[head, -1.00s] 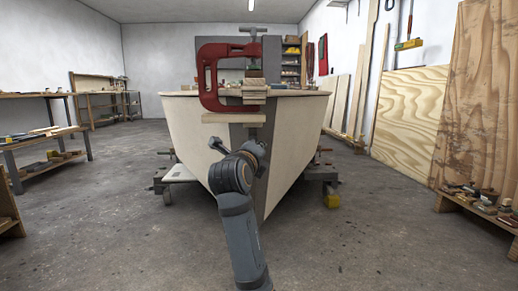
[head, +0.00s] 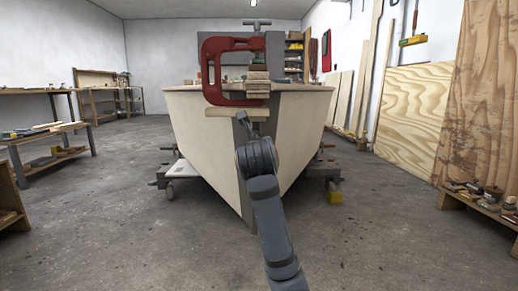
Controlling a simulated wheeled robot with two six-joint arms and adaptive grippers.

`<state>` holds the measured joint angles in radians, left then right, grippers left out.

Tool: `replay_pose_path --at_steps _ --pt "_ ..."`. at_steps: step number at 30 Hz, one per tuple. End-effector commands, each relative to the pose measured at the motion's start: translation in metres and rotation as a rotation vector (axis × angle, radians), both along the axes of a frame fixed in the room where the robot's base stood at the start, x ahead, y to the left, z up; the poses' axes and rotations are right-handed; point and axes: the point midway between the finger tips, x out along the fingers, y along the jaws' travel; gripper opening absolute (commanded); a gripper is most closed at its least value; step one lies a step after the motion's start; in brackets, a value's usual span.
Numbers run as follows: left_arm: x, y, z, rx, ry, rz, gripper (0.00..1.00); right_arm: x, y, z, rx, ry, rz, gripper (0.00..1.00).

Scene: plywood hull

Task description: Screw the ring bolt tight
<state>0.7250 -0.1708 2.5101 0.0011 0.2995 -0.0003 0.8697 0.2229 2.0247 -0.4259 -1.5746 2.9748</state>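I cannot make out the ring bolt in the head view; the bow front behind my wrist is hidden. One arm of mine, which I take to be the right, rises from the bottom, right of centre, to the plywood hull's bow (head: 205,150). Its wrist (head: 257,156) is in front of the dark stem strip, below the clamp. A small grey part (head: 243,122) sticks up at the wrist's upper left. The fingers are not clear, so I cannot tell if they are open or shut. My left gripper is not in view.
A big red clamp (head: 212,75) grips wooden blocks (head: 257,88) at the bow top, with a light wood piece (head: 222,111) beneath. The hull stands on a wheeled trolley (head: 172,177). Benches (head: 45,138) stand left, plywood sheets (head: 410,120) right. The near floor is clear.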

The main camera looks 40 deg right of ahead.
Motion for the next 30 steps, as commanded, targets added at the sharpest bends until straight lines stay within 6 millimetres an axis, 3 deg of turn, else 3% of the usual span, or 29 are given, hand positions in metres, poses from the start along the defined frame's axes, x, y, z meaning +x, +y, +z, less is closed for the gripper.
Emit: replay_pose_path --at_steps 17,18,22,30 --pt "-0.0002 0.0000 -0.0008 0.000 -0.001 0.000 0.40 -0.0017 -0.0019 -0.0005 0.022 -0.012 -0.004 0.00" --pt "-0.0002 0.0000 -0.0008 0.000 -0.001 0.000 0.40 -0.0017 -0.0019 -0.0005 0.021 -0.013 -0.004 0.17" --pt "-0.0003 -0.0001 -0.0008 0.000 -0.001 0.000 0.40 -0.0012 -0.0013 -0.0005 0.021 -0.013 -0.002 0.33" --pt "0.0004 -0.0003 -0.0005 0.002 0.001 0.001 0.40 -0.0006 -0.0002 -0.0005 0.022 -0.013 0.002 0.33"
